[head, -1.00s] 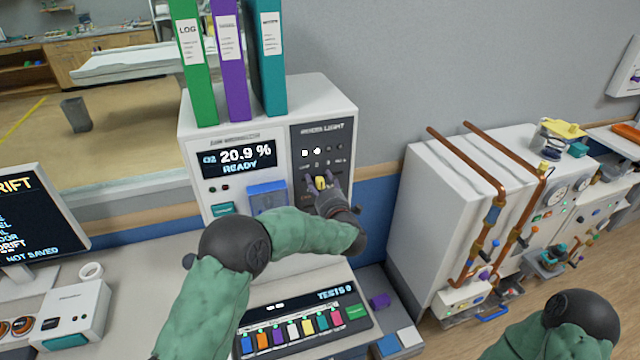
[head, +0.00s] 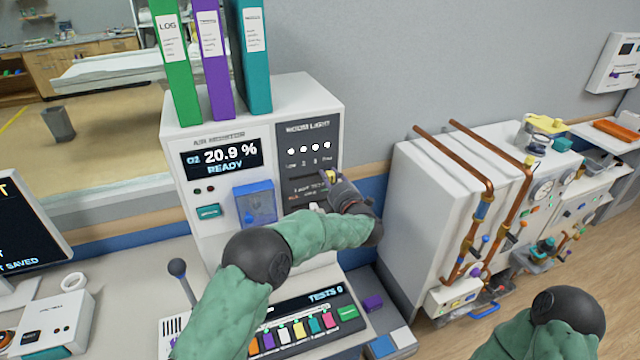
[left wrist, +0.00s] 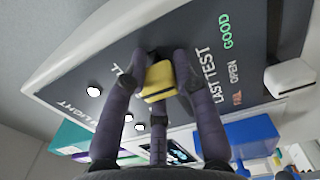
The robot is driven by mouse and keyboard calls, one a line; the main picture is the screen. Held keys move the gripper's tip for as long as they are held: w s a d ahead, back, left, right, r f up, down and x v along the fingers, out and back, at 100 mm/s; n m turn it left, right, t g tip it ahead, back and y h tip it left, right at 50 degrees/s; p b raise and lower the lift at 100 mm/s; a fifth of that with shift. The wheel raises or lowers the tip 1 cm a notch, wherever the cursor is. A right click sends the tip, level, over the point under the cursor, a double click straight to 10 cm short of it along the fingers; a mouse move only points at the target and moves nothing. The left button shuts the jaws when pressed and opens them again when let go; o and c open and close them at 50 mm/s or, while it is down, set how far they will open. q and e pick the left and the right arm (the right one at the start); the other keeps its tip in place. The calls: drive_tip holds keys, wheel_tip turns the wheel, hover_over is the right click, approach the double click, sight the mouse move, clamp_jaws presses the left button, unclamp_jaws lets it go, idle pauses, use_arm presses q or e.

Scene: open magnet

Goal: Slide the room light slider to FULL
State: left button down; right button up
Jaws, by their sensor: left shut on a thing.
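The ROOM LIGHT panel (head: 308,133) is the dark plate on the right front of the white air monitor. All of its indicator dots are lit white, above labels running from LOW to a last one I cannot read clearly. The yellow slider knob (head: 333,175) sits at the right end of the panel. My left gripper (head: 327,178) is shut on it. In the left wrist view the yellow knob (left wrist: 159,80) is between my fingers (left wrist: 158,95), and the slot around it is mostly hidden. My right gripper is out of view; only part of that arm shows.
A blue cover (head: 255,203) is left of the panel on the monitor (head: 225,130), with binders (head: 210,60) on top. A test strip (head: 300,320) of coloured keys lies below my left arm. A white cabinet with copper pipes (head: 480,215) stands to the right.

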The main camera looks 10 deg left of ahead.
use_arm(q)
drive_tip(key=shift+w+d+r, duration=0.1)
drive_tip(key=shift+r, duration=0.3)
drive_tip(key=c, duration=1.2)
unclamp_jaws()
drive_tip(key=o, duration=0.3)
drive_tip(key=shift+w+d, duration=0.1)
drive_tip(key=shift+f, duration=0.15)
drive_tip(key=shift+f, duration=0.1)
drive_tip(key=v, duration=1.2)
